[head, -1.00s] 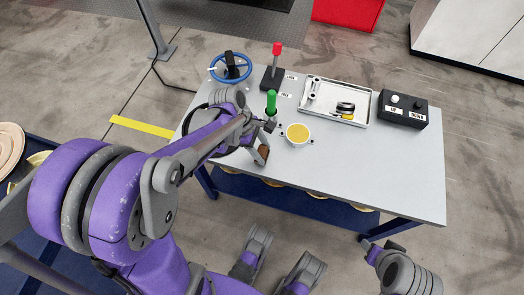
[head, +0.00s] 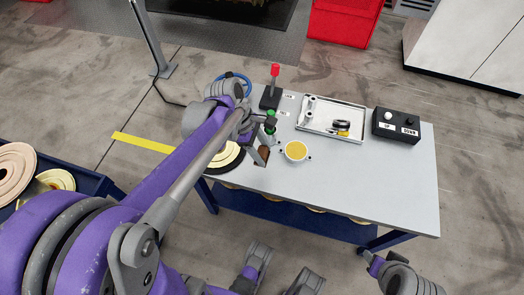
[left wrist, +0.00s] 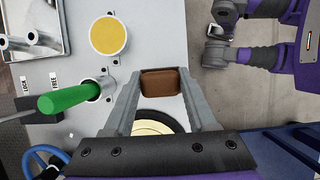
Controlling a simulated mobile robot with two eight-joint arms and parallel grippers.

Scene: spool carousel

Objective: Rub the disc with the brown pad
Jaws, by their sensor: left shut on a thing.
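The disc (head: 225,160), with a cream face and a black rim, is at the left front part of the grey table, partly hidden under my left arm. It also shows in the left wrist view (left wrist: 155,127), below the pad and partly covered by my gripper. My left gripper (head: 264,150) is shut on the brown pad (head: 262,157); the pad sits between the fingertips in the left wrist view (left wrist: 160,82). The pad is to the right of the disc in the head view. I cannot tell its height. At the lower right, my right arm's end (head: 375,263) shows small; its jaws are unclear.
Near the gripper are a green handle (left wrist: 65,97) and a yellow round dish (head: 296,151). Behind stand a red-knobbed lever (head: 275,80), a blue wheel (head: 246,76), a tray (head: 303,122) and a button box (head: 396,128). The right front tabletop is clear.

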